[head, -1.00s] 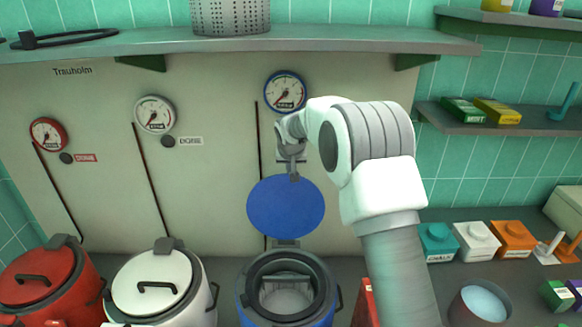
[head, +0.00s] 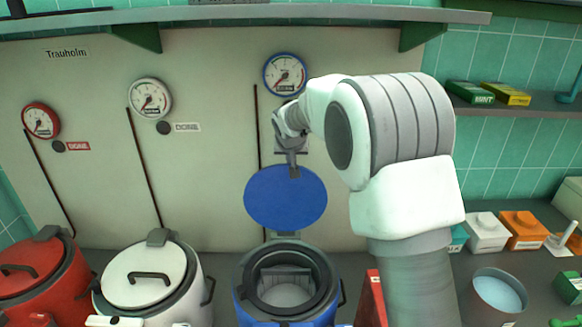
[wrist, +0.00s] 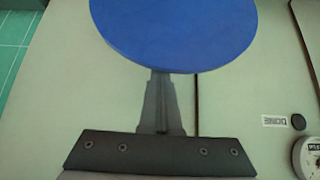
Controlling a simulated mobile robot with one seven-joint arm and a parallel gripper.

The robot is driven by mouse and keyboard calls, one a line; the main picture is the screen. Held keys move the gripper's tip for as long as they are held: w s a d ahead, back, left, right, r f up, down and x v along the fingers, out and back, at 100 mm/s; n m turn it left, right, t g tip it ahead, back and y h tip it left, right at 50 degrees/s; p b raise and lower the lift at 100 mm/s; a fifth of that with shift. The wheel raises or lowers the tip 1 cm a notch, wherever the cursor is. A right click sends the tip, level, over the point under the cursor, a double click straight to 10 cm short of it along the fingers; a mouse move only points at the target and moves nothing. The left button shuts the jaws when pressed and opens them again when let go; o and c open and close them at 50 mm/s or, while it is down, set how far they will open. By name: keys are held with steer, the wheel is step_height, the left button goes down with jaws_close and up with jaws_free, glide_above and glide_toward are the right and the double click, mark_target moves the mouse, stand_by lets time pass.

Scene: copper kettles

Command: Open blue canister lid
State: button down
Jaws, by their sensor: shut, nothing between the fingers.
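The blue canister (head: 250,308) stands on the counter with its round opening uncovered and its dark inside showing. Its blue lid (head: 285,197) stands upright on the hinge at the back rim, swung fully up against the wall side. My gripper (head: 293,170) is at the top edge of the lid, pointing down, with its fingers together. In the wrist view the lid's blue disc (wrist: 175,30) fills the upper middle, just beyond the fingers (wrist: 162,105). The lid's handle is not seen.
A white canister (head: 150,280) and a red canister (head: 35,275), both lidded, stand to the left. A blue-rimmed gauge (head: 285,75) is on the wall above the lid. My arm covers part of the counter right of the blue canister. A shelf (head: 240,20) runs above.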

steer(key=s+f+t+b, duration=0.1)
steer(key=s+b, duration=0.5)
steer(key=b, duration=0.3)
steer(key=shift+s, duration=0.15)
stand_by(0.4)
steer(key=v, duration=1.7)
steer(key=s+d+f+g, duration=0.1)
steer(key=s+d+f, duration=0.3)
steer(key=s, duration=0.4)
steer(key=s+d+f+g+p, duration=0.1)
steer(key=s+d+f, duration=0.3)
steer(key=s, duration=0.5)
steer(key=s+d+f+g+p, duration=0.1)
steer(key=s+d+f, duration=0.3)
steer(key=s, duration=0.4)
steer(key=shift+s+d+f+g, duration=0.15)
steer(key=shift+s+d+g, duration=0.15)
steer(key=shift+d, duration=0.6)
